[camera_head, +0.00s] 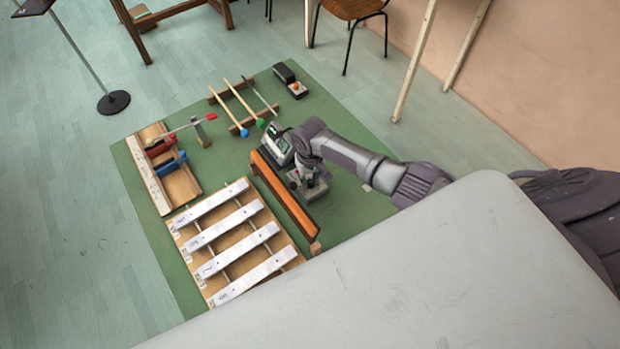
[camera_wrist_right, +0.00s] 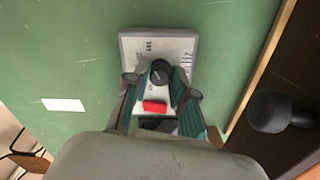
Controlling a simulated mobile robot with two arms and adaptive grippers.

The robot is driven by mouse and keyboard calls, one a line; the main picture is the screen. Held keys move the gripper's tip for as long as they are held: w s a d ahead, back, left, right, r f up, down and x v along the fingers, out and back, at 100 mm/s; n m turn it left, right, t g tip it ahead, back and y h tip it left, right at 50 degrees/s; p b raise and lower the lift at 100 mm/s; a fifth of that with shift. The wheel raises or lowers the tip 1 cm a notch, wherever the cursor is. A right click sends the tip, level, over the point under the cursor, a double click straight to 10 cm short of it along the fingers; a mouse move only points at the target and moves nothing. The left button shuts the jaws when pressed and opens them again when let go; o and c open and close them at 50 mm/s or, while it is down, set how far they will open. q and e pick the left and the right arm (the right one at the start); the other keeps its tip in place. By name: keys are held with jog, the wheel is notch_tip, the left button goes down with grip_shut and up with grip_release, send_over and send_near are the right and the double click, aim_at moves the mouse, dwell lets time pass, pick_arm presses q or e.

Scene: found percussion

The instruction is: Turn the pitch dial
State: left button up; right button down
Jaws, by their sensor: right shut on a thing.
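The pitch dial (camera_wrist_right: 160,71) is a small round black knob on a pale grey box (camera_wrist_right: 186,45) that lies on the green mat. A red button (camera_wrist_right: 154,106) sits on the same box, near the dial. My right gripper (camera_wrist_right: 156,80) points down over the box and is shut on the dial, one finger on each side. In the head view the right gripper (camera_head: 309,180) is over the box, and the dial's turn angle cannot be read. My left gripper is not in view.
A long orange-brown bar (camera_head: 284,196) stands just left of the gripper. A screened device (camera_head: 278,146) is close behind it. Metal bars (camera_head: 236,238) on a wooden frame, a wooden tray (camera_head: 137,158), mallets (camera_head: 244,104) and a black-and-grey box (camera_head: 290,80) share the green mat (camera_head: 228,155).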

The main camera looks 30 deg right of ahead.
aim_at(310, 181)
jog(key=c, duration=1)
grip_release()
jog(key=shift+o, duration=0.2)
notch_tip(310, 181, up, 12)
